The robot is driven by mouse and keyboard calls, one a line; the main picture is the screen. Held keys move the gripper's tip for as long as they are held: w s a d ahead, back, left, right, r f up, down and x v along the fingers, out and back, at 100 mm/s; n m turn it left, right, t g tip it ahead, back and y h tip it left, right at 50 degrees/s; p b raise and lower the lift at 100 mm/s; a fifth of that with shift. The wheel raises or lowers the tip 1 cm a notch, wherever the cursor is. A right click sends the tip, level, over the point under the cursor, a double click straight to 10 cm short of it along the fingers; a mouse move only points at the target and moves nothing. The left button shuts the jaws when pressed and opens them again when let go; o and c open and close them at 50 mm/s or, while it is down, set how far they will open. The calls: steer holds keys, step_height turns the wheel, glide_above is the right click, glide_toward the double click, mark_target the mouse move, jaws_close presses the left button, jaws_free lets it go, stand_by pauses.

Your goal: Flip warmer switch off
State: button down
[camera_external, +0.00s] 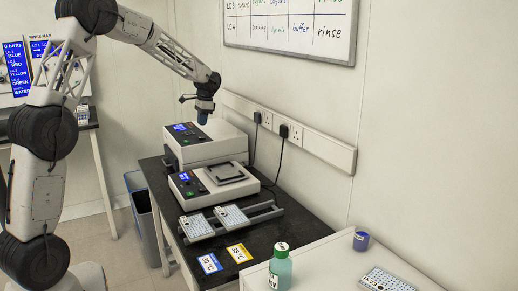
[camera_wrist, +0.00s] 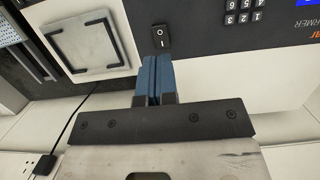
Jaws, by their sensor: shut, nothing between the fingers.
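The warmer (camera_external: 210,150) is the pale box with a blue display at the back of the dark bench. In the wrist view its dark panel (camera_wrist: 205,60) carries a black rocker switch (camera_wrist: 160,37) with white marks. I cannot tell which side of the switch is pressed. My gripper (camera_wrist: 152,62) is shut and empty, its blue fingers together. The fingertips appear just below the switch in the wrist view; contact is not clear. In the external view my gripper (camera_external: 203,119) is above the warmer's top, and the switch cannot be made out there.
A second device with a square plate (camera_external: 225,172) stands in front of the warmer. A rack with plates (camera_external: 230,218) and two temperature cards (camera_external: 239,253) lie nearer. Plugs and cables (camera_external: 283,132) hang on the wall behind. A green bottle (camera_external: 280,270) stands on the white counter.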

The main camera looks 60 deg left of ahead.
mark_target(201, 138)
steer(key=shift+s+f, duration=0.2)
steer(key=shift+f, duration=0.7)
steer(key=shift+s+f, duration=0.15)
steer(key=shift+f, duration=0.8)
steer(key=shift+s+f, duration=0.2)
steer(key=shift+f, duration=0.7)
